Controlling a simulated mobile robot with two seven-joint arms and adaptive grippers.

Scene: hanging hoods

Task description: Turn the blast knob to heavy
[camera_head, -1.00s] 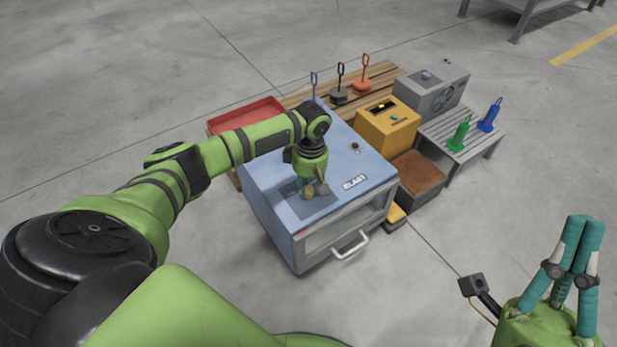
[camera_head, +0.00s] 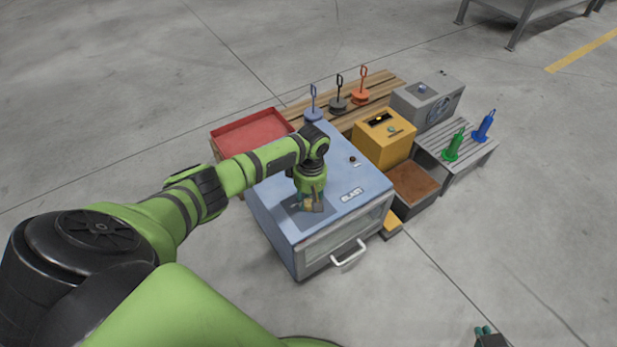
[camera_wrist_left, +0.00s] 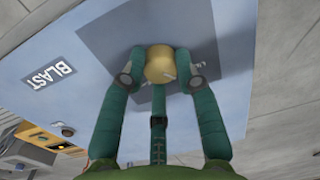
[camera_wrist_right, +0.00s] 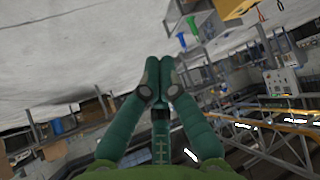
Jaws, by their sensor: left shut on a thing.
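The blue cabinet labelled BLAST (camera_head: 352,194) stands on the floor, with a dark plate (camera_head: 296,208) on its top. The round yellow-brass blast knob (camera_wrist_left: 159,62) sits on this plate; in the head view it is mostly hidden by the fingers. My left gripper (camera_head: 309,206) reaches down over the plate. In the left wrist view its green fingers (camera_wrist_left: 160,75) are shut on the knob from both sides. Small markings beside the knob are too small to read. My right gripper (camera_wrist_right: 159,75) is shut and empty, away from the cabinet; only its tips show at the bottom right of the head view.
A red tray (camera_head: 248,144) stands behind the cabinet at left. Blue, black and orange hooked weights (camera_head: 338,104) stand on a wooden pallet. A yellow box (camera_head: 372,148), grey unit (camera_head: 408,108), brown-topped box (camera_head: 414,182) and slatted bench (camera_head: 440,150) stand at right. Floor in front is clear.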

